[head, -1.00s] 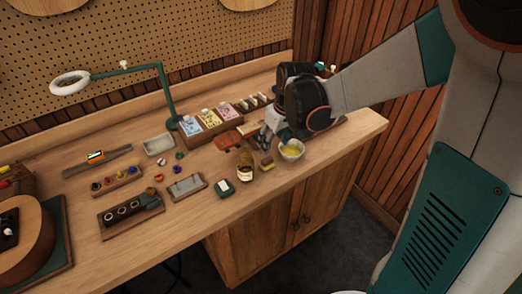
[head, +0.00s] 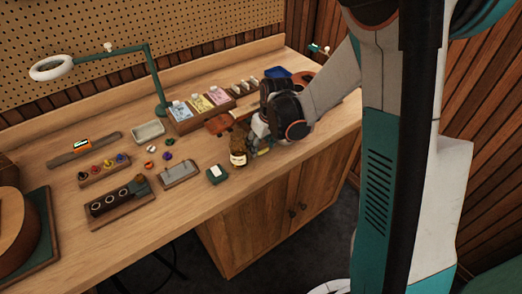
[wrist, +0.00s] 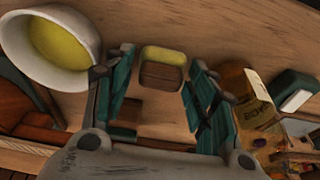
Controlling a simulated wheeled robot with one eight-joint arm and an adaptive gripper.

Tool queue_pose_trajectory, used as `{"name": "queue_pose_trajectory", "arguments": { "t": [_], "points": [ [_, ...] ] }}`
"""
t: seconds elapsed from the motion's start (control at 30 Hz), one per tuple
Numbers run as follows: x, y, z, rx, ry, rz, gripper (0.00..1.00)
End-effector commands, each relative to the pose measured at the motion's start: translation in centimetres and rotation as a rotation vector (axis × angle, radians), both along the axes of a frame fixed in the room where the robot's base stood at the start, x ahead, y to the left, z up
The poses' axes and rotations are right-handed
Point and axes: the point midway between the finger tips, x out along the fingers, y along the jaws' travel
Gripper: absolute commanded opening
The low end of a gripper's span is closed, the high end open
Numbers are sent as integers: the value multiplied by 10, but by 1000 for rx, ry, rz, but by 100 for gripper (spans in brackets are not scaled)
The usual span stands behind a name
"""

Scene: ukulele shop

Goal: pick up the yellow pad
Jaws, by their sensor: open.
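A small block with a yellow face and a brown wooden side, the yellow pad (wrist: 163,56), lies on the bench in the wrist view. It sits between the two teal fingers of my gripper (wrist: 160,66), near their tips, with a gap on each side. In the head view my gripper (head: 257,140) is low over the bench, beside the amber bottle. Only a bit of yellow (head: 264,152) shows there, mostly hidden by my gripper. My gripper is open and empty.
A white bowl with yellow contents (wrist: 60,45) stands close by my left finger in the wrist view. The amber bottle (wrist: 246,98) is close on the right, with a green block (wrist: 293,92) beyond. The bench front edge is near.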

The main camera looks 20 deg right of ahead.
Motion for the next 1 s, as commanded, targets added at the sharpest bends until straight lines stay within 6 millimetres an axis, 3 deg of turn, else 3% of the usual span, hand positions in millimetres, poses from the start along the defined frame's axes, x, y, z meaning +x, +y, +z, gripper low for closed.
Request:
{"name": "queue_pose_trajectory", "arguments": {
  "t": [0.23, 0.27, 0.37, 0.5, 0.77, 1.0],
  "points": [
    [1, 1, -4, 0, 0, 0, 52],
    [1, 1, -4, 0, 0, 0, 49],
    [1, 1, -4, 0, 0, 0, 27],
    [1, 1, -4, 0, 0, 0, 22],
    [1, 0, -3, 0, 0, 0, 22],
    [1, 1, 17, 0, 0, 0, 22]
  ]
}}
